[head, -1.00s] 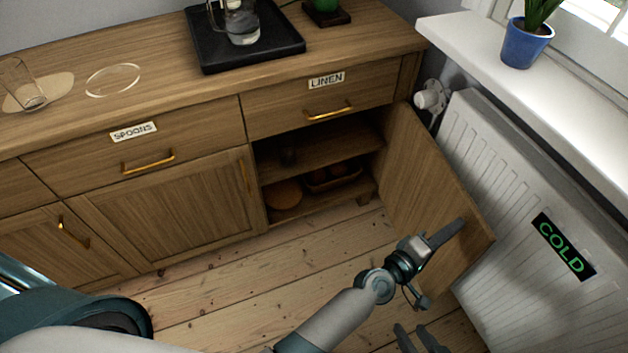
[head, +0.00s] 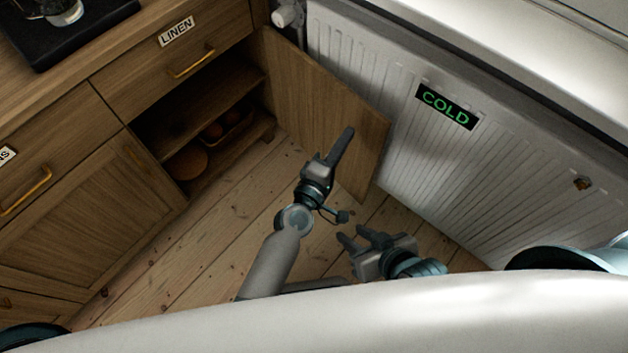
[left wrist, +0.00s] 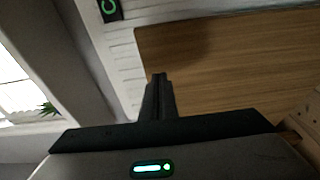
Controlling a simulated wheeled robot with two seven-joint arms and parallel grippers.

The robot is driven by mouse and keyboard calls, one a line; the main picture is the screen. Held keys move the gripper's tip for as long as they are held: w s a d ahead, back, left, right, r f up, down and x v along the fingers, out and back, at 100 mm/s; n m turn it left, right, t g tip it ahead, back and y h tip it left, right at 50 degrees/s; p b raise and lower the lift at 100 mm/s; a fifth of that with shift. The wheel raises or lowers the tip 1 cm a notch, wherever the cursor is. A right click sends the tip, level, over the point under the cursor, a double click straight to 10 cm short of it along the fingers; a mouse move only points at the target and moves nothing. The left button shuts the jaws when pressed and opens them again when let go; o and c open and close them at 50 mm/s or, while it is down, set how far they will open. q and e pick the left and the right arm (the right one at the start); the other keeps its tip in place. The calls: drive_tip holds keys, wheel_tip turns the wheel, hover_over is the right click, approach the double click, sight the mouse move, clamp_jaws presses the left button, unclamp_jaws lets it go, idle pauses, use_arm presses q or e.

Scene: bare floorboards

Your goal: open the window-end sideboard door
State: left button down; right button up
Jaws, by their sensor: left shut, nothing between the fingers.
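The window-end sideboard door (head: 309,98) stands wide open, swung out toward the radiator. Its inner face shows in the head view, and a wooden panel of it fills the upper right of the left wrist view (left wrist: 235,65). My left gripper (head: 345,140) is shut and empty, its fingers in front of the door's panel near the free edge. I cannot tell whether they touch it. My right gripper (head: 350,236) is lower and to the right, fingers apart and empty, over the floor. The open cupboard (head: 200,135) shows a shelf, a round board and a basket.
A white radiator (head: 400,140) with a COLD sign (head: 447,106) stands right behind the door. The LINEN drawer (head: 185,55) above the cupboard is closed. Bare floorboards (head: 215,225) lie clear in front of the sideboard.

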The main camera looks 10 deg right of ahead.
use_arm(q)
drive_tip(key=v, duration=1.4)
